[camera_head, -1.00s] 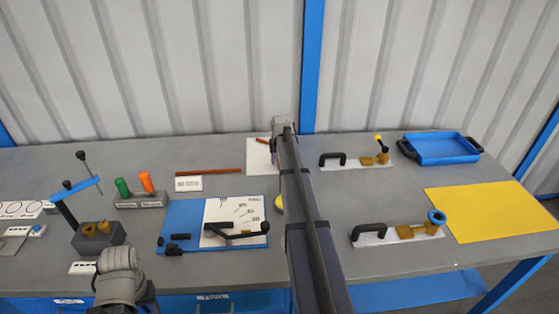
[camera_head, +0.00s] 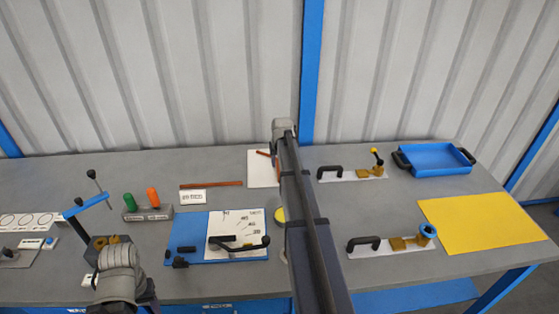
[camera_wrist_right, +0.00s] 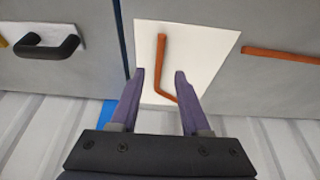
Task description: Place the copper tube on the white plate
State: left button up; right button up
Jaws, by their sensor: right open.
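A bent copper tube (camera_wrist_right: 162,62) lies on the white plate (camera_wrist_right: 205,45) in the right wrist view. Its long part runs between the fingers and its short end slants past the right finger. My right gripper (camera_wrist_right: 159,84) is open, with fingers apart on either side of the tube. In the head view a bit of the tube (camera_head: 264,153) shows on the white plate (camera_head: 258,175); my right arm hides the rest. My left wrist is at the lower left, its fingers out of sight.
A straight copper-coloured bar (camera_head: 211,184) lies left of the plate, and also shows in the wrist view (camera_wrist_right: 282,55). A blue board (camera_head: 185,228), a yellow mat (camera_head: 480,218), a blue tray (camera_head: 435,158) and black-handled fixtures (camera_head: 330,172) share the grey table.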

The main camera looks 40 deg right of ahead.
pick_arm(q)
notch_tip(320, 180, up, 3)
jog(key=shift+r+p, duration=0.2)
jog(key=shift+p, duration=0.85)
pick_arm(e)
jog(key=v, duration=0.3)
jog(key=shift+s+r, duration=0.1)
jog(key=shift+r, duration=0.2)
jog(key=s+a+f+n+g+y, duration=0.1)
jog(key=s+a+n, duration=0.25)
jog(key=a, duration=1.15)
jog(key=s+a+n+g, duration=0.15)
jog(key=s+a, duration=0.25)
jog(key=a, duration=1.2)
jog(key=s+a+n+g, duration=0.1)
jog(key=s+a+n, duration=0.4)
jog(key=s+a, duration=1.2)
jog(key=shift+s+f, duration=0.2)
jog(key=shift+s, duration=0.05)
